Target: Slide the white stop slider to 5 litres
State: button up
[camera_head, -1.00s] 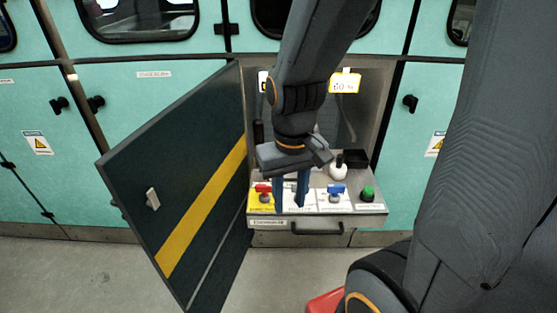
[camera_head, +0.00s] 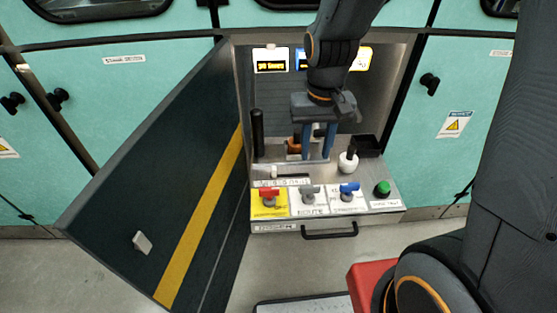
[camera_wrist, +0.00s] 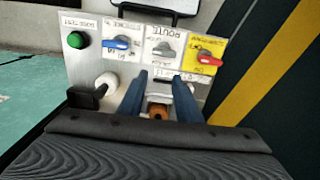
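The white stop slider (camera_head: 274,171) sits at the left end of a dark slot on the drawer's top panel, behind a printed scale strip (camera_head: 283,184). The figures on the strip are too small to read. My gripper (camera_head: 317,158) points down over the panel, behind and to the right of the slider and apart from it. Its two blue fingers are spread with a gap between them. In the wrist view my gripper (camera_wrist: 160,78) is also open. An orange-brown part (camera_wrist: 157,110) shows between the fingers there. The slider is mostly hidden in that view.
Red (camera_head: 269,194), grey (camera_head: 310,192) and blue (camera_head: 349,188) knobs and a green button (camera_head: 383,188) line the front. A dark open door (camera_head: 165,180) stands at left.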

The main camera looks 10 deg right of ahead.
jog(key=p, duration=0.2)
send_over(274, 168)
notch_tip(274, 168, down, 5)
jog(key=shift+s+d+f, duration=0.1)
jog(key=shift+d, duration=0.05)
jog(key=shift+a+f, duration=0.2)
jog(key=shift+f+p, duration=0.3)
jog(key=shift+f, duration=3.5)
jog(key=shift+c, duration=0.2)
grip_shut()
